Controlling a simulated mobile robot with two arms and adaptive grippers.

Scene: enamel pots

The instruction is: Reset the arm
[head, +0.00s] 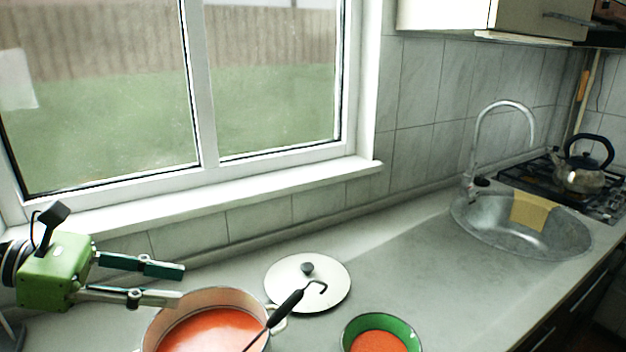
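My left gripper (166,284) comes in from the left edge, with a green body and two fingers pointing right. Its fingers are apart with nothing between them. It is above the counter, by the upper left rim of an enamel pot (157,323) holding orange-red soup. Whether it touches the pot I cannot tell. A ladle with a black handle (286,309) and a hooked end leans out of the pot over its right rim. My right gripper is not in view.
A white lid (325,270) with a dark knob lies behind the pot. A green bowl (403,328) with orange-red soup stands right of it. A sink (470,222) with a yellow cloth (532,211) and a kettle (578,178) on the stove are farther right. The counter (420,265) between is clear.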

